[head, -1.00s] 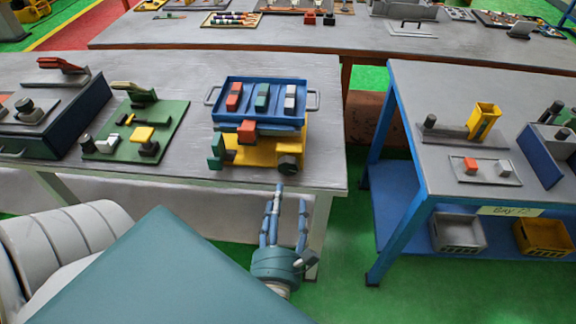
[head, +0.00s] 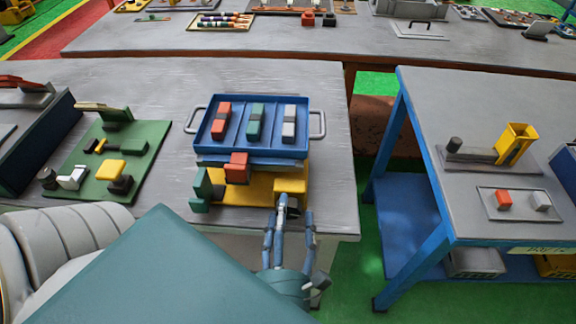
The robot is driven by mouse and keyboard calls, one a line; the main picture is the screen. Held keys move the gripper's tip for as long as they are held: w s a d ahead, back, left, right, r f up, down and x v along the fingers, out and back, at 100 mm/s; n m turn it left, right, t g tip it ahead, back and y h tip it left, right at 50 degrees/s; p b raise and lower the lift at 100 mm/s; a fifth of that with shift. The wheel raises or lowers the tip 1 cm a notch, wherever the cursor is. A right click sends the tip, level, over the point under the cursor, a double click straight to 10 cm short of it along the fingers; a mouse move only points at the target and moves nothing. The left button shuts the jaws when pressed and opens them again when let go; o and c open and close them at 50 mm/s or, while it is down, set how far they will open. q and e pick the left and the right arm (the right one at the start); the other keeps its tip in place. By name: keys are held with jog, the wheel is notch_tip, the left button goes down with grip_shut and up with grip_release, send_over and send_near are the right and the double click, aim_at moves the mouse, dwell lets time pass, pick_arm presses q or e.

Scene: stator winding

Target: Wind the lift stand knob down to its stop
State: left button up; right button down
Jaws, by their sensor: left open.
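The lift stand has a yellow base (head: 250,188) and carries a blue tray (head: 208,138) with a red, a green and a light grey block in it. A red block shows at the stand's front and a green part at its left. The stand's dark knob, at the front right of the base, is hidden behind my fingers. My left gripper (head: 290,217) is open, with its fingers pointing at the right front of the base. I cannot tell whether a finger touches the knob. My right gripper is not in view.
A green board (head: 135,148) with several small parts lies left of the stand. A dark blue box (head: 45,140) is farther left. A blue-legged table (head: 435,215) stands to the right across a gap. Bare grey tabletop (head: 335,95) lies right of the tray.

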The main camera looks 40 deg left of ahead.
pick_arm(q)
jog(key=shift+s, duration=0.1)
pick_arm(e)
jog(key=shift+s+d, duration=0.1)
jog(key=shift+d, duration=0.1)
pick_arm(q)
jog(key=c, duration=0.9)
jog(key=shift+c, duration=1.2)
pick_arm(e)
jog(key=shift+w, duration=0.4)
